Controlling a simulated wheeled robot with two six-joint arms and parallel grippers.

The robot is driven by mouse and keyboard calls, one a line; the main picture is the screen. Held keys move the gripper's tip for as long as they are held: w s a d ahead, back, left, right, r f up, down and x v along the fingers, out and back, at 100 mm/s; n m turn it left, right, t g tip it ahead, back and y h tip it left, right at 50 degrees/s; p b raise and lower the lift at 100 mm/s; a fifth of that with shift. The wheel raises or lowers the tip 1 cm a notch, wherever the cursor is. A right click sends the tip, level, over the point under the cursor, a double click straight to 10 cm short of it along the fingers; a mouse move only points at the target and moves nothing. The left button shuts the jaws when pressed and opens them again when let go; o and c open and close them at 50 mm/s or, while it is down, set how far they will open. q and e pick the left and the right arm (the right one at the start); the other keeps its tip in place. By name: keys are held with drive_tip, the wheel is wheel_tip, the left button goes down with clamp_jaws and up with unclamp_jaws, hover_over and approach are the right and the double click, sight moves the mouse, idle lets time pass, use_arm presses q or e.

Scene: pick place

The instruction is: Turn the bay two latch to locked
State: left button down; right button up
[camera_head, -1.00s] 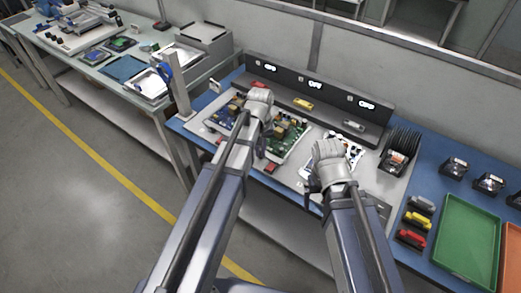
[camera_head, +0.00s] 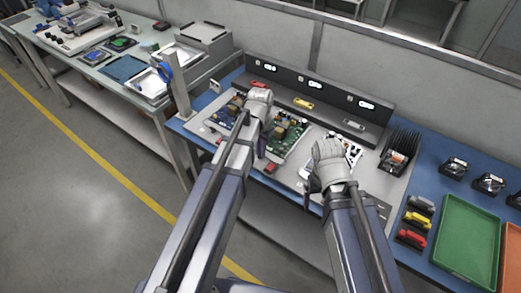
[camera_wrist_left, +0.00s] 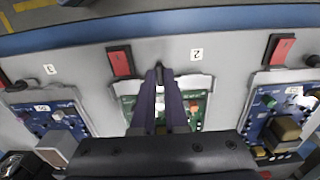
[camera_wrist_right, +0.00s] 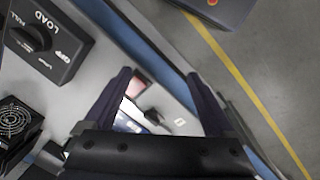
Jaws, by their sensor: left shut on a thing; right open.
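The bay two latch is mostly hidden by my left fingertips, beside the printed label 2 (camera_wrist_left: 196,54) and a red block (camera_wrist_left: 121,62) in the left wrist view. My left gripper (camera_wrist_left: 159,76) is shut on the latch at the edge of the bay two board (camera_wrist_left: 190,110). I cannot tell which way the latch is turned. In the head view my left gripper (camera_head: 262,150) reaches down by the middle green board (camera_head: 288,137). My right gripper (camera_wrist_right: 162,88) is open and empty above the fixture plate near another red block (camera_wrist_right: 137,87) and a dark latch (camera_wrist_right: 153,115).
Boards sit in the bays on either side, labelled 3 (camera_wrist_left: 50,69) and 1. A dark box with a knob marked LOAD (camera_wrist_right: 45,40) lies near my right gripper. A green tray (camera_head: 468,240) and a black finned rack (camera_head: 398,152) stand at the right of the blue bench.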

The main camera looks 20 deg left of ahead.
use_arm(q)
drive_tip(key=shift+s, duration=0.1)
idle(0.4)
drive_tip(key=c, duration=0.9)
unclamp_jaws()
drive_tip(key=shift+c, duration=0.2)
wheel_tip(320, 180, up, 8)
drive_tip(key=p, duration=0.8)
drive_tip(key=shift+f, duration=0.1)
use_arm(e)
wheel_tip(320, 180, up, 8)
drive_tip(key=shift+f, duration=0.15)
use_arm(q)
drive_tip(key=s+d+y, duration=0.1)
drive_tip(key=s+d, duration=0.9)
drive_tip(key=s, duration=0.4)
drive_tip(key=shift+s+d, duration=0.15)
drive_tip(key=shift+s, duration=0.2)
